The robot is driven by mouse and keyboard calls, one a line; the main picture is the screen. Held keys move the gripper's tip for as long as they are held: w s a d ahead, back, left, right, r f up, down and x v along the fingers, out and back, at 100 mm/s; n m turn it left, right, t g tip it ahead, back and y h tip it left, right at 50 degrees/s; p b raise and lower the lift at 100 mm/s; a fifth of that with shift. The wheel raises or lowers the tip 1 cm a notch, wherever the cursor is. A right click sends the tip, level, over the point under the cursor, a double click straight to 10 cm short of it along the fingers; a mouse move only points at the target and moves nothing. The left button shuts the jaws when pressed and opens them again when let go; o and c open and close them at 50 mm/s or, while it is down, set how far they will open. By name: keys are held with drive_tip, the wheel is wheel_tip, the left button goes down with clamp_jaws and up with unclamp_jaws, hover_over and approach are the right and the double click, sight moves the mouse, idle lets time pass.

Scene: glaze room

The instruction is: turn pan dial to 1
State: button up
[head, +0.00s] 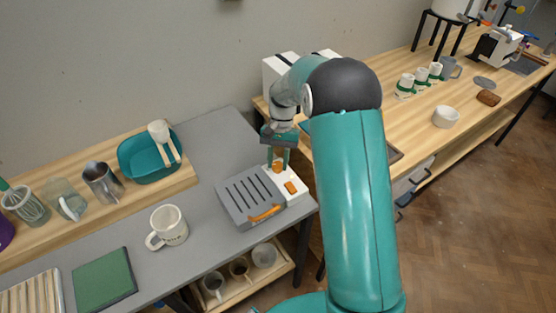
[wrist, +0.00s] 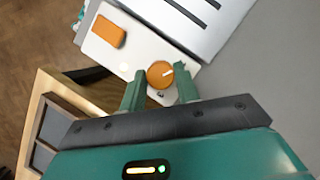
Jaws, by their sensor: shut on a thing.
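The pan (head: 237,207) is a grey slotted unit with an orange handle, at the front edge of the grey table in the head view. Its white control panel (wrist: 106,52) carries the round orange pan dial (wrist: 160,75), with a short white pointer line toward the right in the wrist view. The dial also shows in the head view (head: 277,167). My gripper (wrist: 158,84) is shut on the dial, one green finger on either side. No numbers are legible around the dial. A rectangular orange switch (wrist: 108,31) sits beside it.
A white mug (head: 170,227) stands left of the pan, with a green mat (head: 103,280) farther left. A teal basin (head: 146,160) sits on the wooden riser behind. The wooden counter (head: 415,127) starts just right of the pan. Grey tabletop behind the pan is clear.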

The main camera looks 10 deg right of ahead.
drive_tip(key=o, duration=1)
drive_tip(key=shift+c, duration=0.2)
drive_tip(key=v, duration=1.4)
drive_tip(key=shift+s, duration=0.15)
